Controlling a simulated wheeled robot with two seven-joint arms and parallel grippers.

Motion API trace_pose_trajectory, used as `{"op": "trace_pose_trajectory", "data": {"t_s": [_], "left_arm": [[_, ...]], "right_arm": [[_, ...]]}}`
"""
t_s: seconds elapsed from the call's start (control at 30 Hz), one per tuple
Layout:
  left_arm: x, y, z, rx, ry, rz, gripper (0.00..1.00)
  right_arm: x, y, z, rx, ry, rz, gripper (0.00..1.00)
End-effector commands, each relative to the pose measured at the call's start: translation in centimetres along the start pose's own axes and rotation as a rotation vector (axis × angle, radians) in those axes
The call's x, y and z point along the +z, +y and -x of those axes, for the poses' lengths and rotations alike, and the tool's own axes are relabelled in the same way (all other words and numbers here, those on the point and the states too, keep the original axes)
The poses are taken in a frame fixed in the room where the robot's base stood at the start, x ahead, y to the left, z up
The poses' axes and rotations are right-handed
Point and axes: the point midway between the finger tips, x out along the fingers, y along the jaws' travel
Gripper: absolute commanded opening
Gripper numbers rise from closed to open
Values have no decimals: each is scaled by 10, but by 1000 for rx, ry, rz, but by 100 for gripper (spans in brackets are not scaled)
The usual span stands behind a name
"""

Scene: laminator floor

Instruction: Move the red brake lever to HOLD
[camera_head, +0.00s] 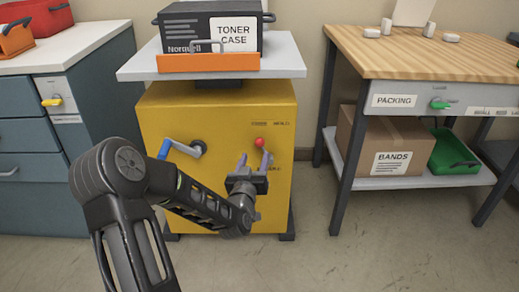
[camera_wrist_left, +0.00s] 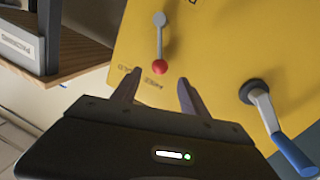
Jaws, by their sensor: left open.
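The red brake lever (camera_wrist_left: 159,67) is on the yellow machine's front panel (camera_head: 215,112). Its red knob (camera_head: 260,142) shows just above my left gripper in the head view. The wrist view shows its grey arm running from the knob to a round pivot. Small dark lettering sits near the knob, too blurred to read surely. My left gripper (camera_head: 254,161) is open and empty in front of the panel. In the wrist view the knob lies beyond the gap between its fingertips (camera_wrist_left: 157,86), apart from them. The gripper hides the lever's lower part in the head view. My right gripper is out of view.
A blue-handled crank (camera_head: 182,149) is on the same panel, left of the lever. An orange-fronted tray and toner case (camera_head: 185,30) stand on the shelf above. A packing table (camera_head: 450,55) is at the right, drawers (camera_head: 88,115) at the left. Floor between is clear.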

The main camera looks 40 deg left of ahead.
Motion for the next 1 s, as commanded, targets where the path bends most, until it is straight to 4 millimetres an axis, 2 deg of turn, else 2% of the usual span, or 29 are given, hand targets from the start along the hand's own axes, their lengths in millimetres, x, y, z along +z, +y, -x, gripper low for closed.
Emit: {"op": "trace_pose_trajectory", "data": {"t_s": [0.3, 0.43, 0.77, 1.0], "left_arm": [[3, 0, -48, 0, 1, 2, 52], [1, 0, -62, 0, 1, 1, 52], [0, 0, -66, 1, -1, 0, 52], [0, 0, -66, 1, -1, 0, 33]], "right_arm": [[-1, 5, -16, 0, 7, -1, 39], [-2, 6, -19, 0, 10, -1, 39], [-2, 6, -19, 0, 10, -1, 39], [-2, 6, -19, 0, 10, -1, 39]]}}
